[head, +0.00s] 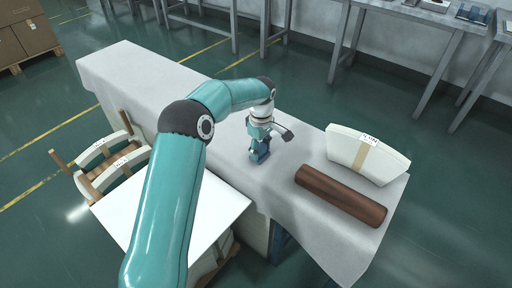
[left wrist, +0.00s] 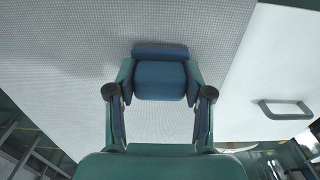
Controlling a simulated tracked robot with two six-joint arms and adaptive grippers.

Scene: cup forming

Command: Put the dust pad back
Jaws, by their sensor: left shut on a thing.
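The dust pad looks like a blue block (left wrist: 160,80) between the fingertips of my left gripper (left wrist: 160,95) in the left wrist view. The gripper is shut on it, with one finger on each side. In the head view my left gripper (head: 259,146) points down at the middle of the grey cloth-covered table (head: 290,215), and a small blue part of the pad (head: 260,157) shows at its tip. The pad is at or just above the cloth; I cannot tell whether it touches. My right gripper is not in view.
A brown roll (head: 340,193) lies on the table at the right, in front of a white labelled block (head: 367,153). A white panel (head: 120,208) and white curved pieces with brown parts (head: 105,160) are at the left. The table's far left stretch is clear.

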